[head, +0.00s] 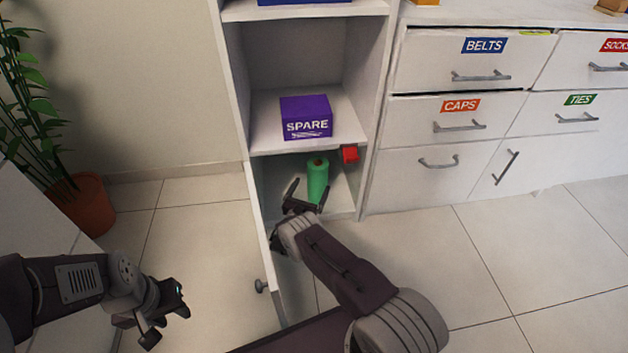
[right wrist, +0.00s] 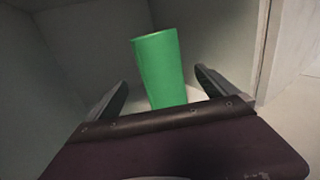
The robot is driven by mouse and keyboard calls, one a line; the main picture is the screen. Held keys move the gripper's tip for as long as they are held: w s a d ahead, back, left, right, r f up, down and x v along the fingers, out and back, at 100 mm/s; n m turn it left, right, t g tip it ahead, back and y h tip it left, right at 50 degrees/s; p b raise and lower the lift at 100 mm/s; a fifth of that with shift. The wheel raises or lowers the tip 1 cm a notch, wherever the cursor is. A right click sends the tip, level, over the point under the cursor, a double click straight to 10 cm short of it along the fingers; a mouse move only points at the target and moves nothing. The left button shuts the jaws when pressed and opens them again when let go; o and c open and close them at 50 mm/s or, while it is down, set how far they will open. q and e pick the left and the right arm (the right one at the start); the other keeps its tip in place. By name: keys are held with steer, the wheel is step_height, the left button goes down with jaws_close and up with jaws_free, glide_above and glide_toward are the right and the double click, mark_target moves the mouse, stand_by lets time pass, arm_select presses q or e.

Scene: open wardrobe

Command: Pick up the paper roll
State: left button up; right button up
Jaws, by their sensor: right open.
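The paper roll (head: 317,181) is a green cylinder standing upright in the bottom compartment of the open wardrobe. It also shows in the right wrist view (right wrist: 159,68), in the middle between the fingers. My right gripper (head: 304,196) is open and reaches into the bottom compartment, just in front of the roll. In the right wrist view one finger is on each side of the roll, with gaps; the roll's foot is hidden behind the gripper body. My left gripper (head: 172,302) hangs over the floor at the lower left, far from the roll and apparently empty; its jaw gap is unclear.
A red block (head: 350,154) is near the upper right of the roll's compartment. A purple SPARE box (head: 306,117) sits on the shelf above. The open door (head: 262,230) stands left of my right arm. Drawers (head: 460,118) are to the right; a potted plant (head: 82,205) is left.

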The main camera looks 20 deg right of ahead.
steer(key=shift+b+x, duration=1)
steer(key=shift+x, duration=0.25)
steer(key=b+x, duration=0.4)
steer(key=shift+w+d+f+b, duration=0.2)
steer(key=shift+d+b, duration=0.15)
steer(key=shift+b, duration=0.05)
steer(key=shift+w+r, duration=0.1)
steer(key=shift+r, duration=0.15)
